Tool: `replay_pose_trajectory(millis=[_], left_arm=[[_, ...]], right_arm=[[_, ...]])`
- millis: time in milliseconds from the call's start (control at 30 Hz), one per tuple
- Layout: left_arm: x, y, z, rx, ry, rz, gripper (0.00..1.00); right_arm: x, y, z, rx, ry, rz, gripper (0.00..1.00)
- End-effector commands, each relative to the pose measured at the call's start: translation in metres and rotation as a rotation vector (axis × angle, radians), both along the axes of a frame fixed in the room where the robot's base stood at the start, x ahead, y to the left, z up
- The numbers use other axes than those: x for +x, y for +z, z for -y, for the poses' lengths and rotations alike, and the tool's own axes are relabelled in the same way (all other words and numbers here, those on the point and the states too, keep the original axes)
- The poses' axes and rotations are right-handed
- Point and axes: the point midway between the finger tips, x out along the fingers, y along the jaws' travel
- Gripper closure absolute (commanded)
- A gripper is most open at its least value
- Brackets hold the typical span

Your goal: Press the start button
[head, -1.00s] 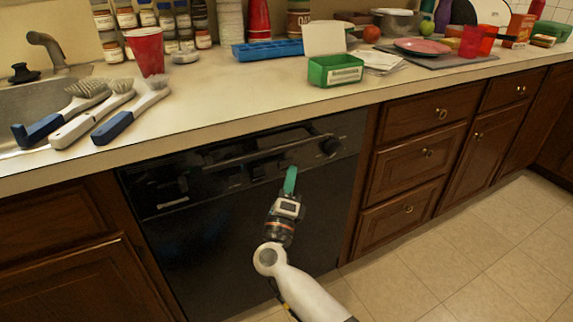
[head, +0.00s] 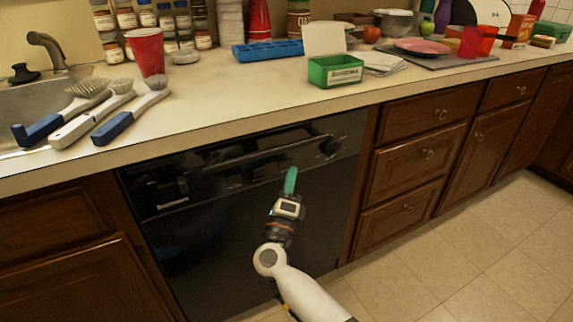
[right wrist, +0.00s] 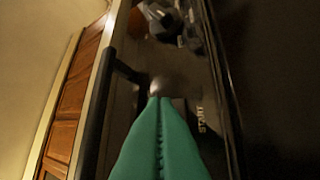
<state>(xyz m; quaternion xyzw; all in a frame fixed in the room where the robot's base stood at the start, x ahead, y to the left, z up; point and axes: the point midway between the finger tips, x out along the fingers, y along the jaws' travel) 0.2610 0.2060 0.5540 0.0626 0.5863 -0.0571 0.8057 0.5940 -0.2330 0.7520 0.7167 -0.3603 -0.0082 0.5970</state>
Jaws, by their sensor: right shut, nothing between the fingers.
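The black dishwasher (head: 215,245) stands under the counter, with a control panel and a long handle (head: 262,152) along its top. My right gripper (head: 291,171) is in front of the panel, its green fingers shut and empty. In the right wrist view the green fingertips (right wrist: 160,99) point at the panel, next to a small rounded button (right wrist: 156,87). A START label (right wrist: 201,120) is printed to the right of the fingers. The fingers partly cover the button area, and I cannot tell whether they touch it. My left gripper is not in view.
A dark knob (head: 331,147) sits at the panel's right end. The handle bar (right wrist: 95,120) runs close to the left of my fingers in the wrist view.

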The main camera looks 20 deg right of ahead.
Motion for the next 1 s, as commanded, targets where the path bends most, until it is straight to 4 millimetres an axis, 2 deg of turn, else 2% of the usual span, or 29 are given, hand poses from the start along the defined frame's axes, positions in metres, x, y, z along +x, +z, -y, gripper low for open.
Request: replay_pose_trajectory(millis=[633, 1000], left_arm=[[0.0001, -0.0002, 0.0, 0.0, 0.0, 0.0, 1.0], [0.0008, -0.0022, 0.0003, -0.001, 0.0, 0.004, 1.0]], right_arm=[[0.0003, 0.0, -0.0001, 0.0, 0.0, 0.0, 1.0], [0.0085, 0.0004, -0.0006, 0.0, 0.0, 0.001, 1.0]])
